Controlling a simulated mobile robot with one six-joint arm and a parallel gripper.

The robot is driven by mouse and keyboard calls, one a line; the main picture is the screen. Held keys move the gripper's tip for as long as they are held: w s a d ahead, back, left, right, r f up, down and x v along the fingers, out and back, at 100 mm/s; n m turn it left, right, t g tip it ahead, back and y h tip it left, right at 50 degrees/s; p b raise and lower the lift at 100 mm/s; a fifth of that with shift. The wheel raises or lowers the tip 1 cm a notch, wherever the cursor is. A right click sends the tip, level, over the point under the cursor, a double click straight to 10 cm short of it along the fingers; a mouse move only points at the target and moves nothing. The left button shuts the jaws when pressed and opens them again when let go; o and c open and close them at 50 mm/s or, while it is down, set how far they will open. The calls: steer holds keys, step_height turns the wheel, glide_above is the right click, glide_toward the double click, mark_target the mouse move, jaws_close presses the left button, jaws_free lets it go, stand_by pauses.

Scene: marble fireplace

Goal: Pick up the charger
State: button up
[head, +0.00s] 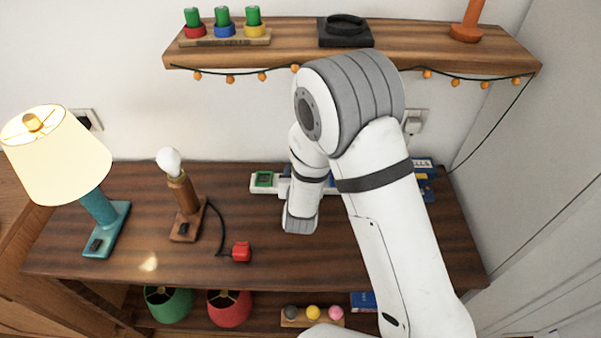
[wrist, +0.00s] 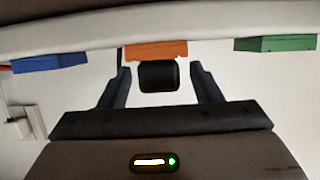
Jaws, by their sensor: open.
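In the wrist view, a small black block with rounded corners, which looks like the charger (wrist: 158,76), sits against an orange block (wrist: 155,50) on a white strip (wrist: 90,38). My gripper (wrist: 158,69) is open, with one dark finger on each side of the charger. A gap shows between each finger and the charger; I cannot tell the depth. In the head view my wrist hangs over the table in front of the white strip (head: 257,189). My arm hides the charger and the fingers there.
The strip also carries a green block (wrist: 275,44) and a blue block (wrist: 50,63). A lit lamp (head: 60,155), a bare-bulb lamp (head: 184,195) and a red plug (head: 241,251) stand or lie left on the table (head: 130,235). A shelf (head: 280,52) is above.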

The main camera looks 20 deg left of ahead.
steer(key=shift+c, duration=0.4)
steer(key=c, duration=1)
